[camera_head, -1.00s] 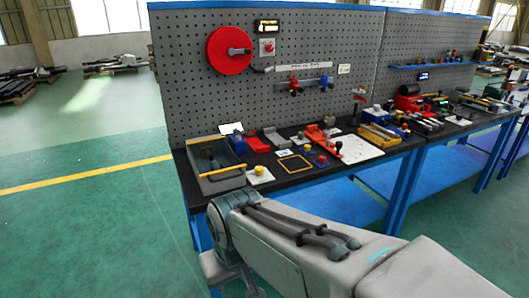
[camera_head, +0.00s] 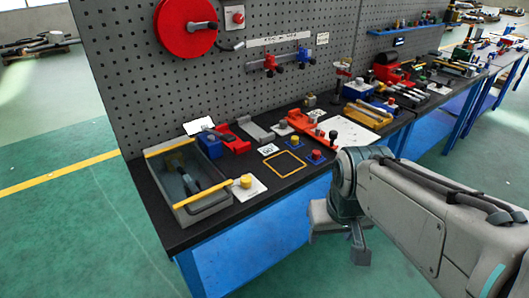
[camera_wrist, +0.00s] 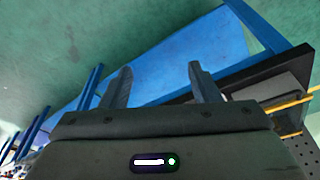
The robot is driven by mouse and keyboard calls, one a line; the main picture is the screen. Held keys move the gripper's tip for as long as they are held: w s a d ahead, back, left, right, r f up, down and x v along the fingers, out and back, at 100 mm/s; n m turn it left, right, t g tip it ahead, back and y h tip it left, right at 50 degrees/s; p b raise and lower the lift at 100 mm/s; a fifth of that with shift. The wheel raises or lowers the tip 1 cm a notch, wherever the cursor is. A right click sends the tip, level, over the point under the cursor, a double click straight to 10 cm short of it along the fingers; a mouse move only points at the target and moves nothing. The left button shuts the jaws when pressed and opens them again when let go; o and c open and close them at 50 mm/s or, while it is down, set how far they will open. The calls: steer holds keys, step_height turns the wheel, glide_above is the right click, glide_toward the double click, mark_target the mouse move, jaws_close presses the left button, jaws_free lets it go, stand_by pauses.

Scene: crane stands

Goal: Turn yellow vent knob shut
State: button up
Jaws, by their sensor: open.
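The yellow knob (camera_head: 245,181) stands on a white plate (camera_head: 249,189) on the dark bench top, just right of the grey tray, in the head view. In the wrist view my gripper (camera_wrist: 161,80) has its two fingers apart with nothing between them. It points toward the blue bench frame and the green floor. In the head view my arm (camera_head: 400,190) is at the right, in front of the bench edge. The gripper is apart from the knob, and the knob cannot be made out in the wrist view.
A grey tray (camera_head: 203,213) with yellow edges holds dark items at the bench's left end. A pegboard (camera_head: 130,75) with a red disc (camera_head: 186,26) stands behind.

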steer(key=w+a+r+n, duration=0.3)
steer(key=w+r+n, duration=0.1)
steer(key=w, duration=0.5)
steer(key=n+g+p, duration=0.3)
steer(key=n, duration=0.8)
glide_above(246, 178)
step_height(246, 178, down, 4)
step_height(246, 178, down, 14)
steer(key=shift+r+p, duration=0.25)
steer(key=shift+p, duration=0.3)
steer(key=c, duration=1)
